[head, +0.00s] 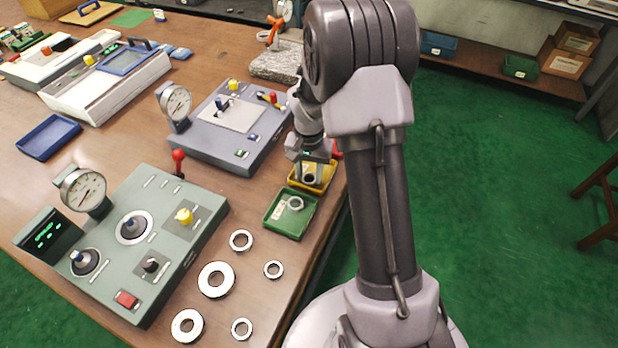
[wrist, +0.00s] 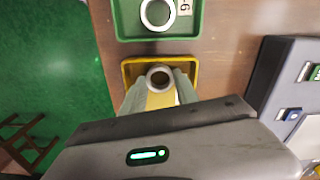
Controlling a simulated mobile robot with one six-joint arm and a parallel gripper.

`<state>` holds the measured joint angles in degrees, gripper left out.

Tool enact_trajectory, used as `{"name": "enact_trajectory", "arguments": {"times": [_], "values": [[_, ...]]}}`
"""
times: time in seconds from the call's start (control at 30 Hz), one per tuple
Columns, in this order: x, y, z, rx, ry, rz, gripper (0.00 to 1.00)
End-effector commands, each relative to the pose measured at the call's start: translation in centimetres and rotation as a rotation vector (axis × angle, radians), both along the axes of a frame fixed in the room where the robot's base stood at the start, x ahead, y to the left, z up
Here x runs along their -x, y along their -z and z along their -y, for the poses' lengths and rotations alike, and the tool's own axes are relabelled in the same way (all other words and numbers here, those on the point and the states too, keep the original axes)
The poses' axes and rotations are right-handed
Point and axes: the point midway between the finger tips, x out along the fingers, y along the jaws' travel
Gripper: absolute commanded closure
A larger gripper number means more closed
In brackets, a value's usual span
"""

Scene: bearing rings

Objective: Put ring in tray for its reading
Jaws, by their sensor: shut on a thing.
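My gripper (wrist: 159,84) is shut on a small metal ring (wrist: 159,68), which sits between its fingertips. In the head view the held ring (head: 310,180) is at the yellow tray (head: 328,181), within its outline. In the wrist view the yellow tray (wrist: 128,70) surrounds the ring and fingertips. I cannot tell whether the ring touches the tray floor. The green tray (head: 271,220) stands beside the yellow one and holds another ring (head: 295,203). In the wrist view that ring (wrist: 145,14) lies by a white number label (wrist: 185,6).
Several loose rings (head: 216,280) lie on the table's near part. A grey-green gauge console (head: 150,225) is at left, a blue-grey one (head: 235,150) beside the trays. An empty blue tray (head: 48,137) lies far left. The table edge is close right of the trays.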

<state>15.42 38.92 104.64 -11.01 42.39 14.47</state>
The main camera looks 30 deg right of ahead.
Motion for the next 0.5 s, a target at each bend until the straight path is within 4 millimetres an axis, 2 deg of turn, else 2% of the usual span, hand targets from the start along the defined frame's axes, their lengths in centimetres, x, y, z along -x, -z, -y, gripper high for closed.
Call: {"name": "enact_trajectory", "arguments": {"times": [0.3, 0.33, 0.43, 0.5], "values": [[-0.02, 0.41, -0.04, 0.000, 0.000, 0.001, 1.00], [-0.01, 0.43, -0.04, 0.000, 0.000, 0.001, 0.62], [-0.01, 0.32, -0.04, 0.000, 0.000, 0.001, 0.42], [-0.01, 0.32, -0.04, 0.000, 0.000, 0.001, 0.42]]}}
